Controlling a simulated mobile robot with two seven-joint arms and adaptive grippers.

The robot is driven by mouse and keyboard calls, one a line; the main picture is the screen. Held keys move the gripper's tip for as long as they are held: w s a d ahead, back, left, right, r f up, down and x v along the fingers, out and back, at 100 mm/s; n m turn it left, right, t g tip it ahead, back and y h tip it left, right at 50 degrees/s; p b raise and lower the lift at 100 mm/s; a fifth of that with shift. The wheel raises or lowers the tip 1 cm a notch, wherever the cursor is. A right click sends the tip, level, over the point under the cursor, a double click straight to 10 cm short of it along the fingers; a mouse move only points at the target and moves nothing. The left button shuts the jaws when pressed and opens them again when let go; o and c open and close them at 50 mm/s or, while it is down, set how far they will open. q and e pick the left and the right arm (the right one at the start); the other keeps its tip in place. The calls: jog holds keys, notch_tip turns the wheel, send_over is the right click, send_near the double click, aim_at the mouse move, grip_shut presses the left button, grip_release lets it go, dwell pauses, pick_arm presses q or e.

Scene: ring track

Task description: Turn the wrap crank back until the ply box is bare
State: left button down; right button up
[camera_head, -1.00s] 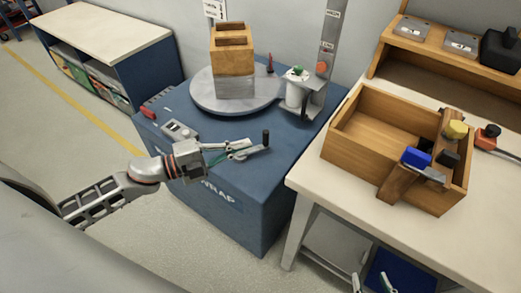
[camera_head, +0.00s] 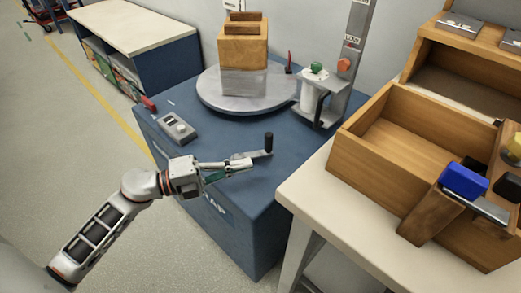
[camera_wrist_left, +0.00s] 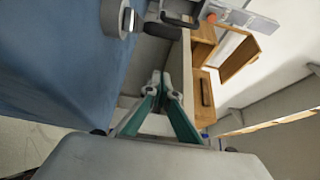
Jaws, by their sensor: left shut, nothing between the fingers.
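The ply box (camera_head: 243,45) stands on the grey turntable (camera_head: 215,98); its upper part is bare wood and a grey, see-through wrap (camera_head: 243,82) covers its lower part. The wrap crank (camera_head: 258,154) is a light metal arm with an upright black handle (camera_head: 269,141) on the blue cabinet. In the left wrist view, the crank's round hub (camera_wrist_left: 117,17) and black handle (camera_wrist_left: 166,30) show ahead of the fingers. My left gripper (camera_head: 246,163) is shut and empty, just left of the handle by the crank arm; contact is unclear. My right gripper is out of view.
The wrap roll (camera_head: 309,95) with a green knob stands beside the mast (camera_head: 358,45). A control box (camera_head: 178,128) sits on the blue cabinet (camera_head: 210,150). At right, a white bench (camera_head: 310,190) carries an open wooden box (camera_head: 365,165) and a blue-handled tool (camera_head: 465,180).

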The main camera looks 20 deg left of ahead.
pick_arm(q)
jog(key=x, duration=0.5)
jog(key=shift+w+d, duration=0.1)
jog(key=shift+d, duration=0.05)
jog(key=shift+w+a+f+b, duration=0.15)
jog(key=shift+w+a+b, duration=0.15)
jog(key=shift+w, duration=0.2)
jog(key=shift+w+a+f+b, duration=0.15)
jog(key=shift+w+a+b, duration=0.2)
jog(key=shift+w, duration=0.1)
jog(key=shift+w+a, duration=0.3)
jog(key=shift+w, duration=0.25)
jog(key=shift+w+r, duration=0.1)
jog(key=shift+r, duration=0.05)
jog(key=shift+w+a, duration=0.1)
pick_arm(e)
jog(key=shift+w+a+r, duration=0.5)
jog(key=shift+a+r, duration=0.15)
pick_arm(q)
jog(key=shift+r, duration=0.1)
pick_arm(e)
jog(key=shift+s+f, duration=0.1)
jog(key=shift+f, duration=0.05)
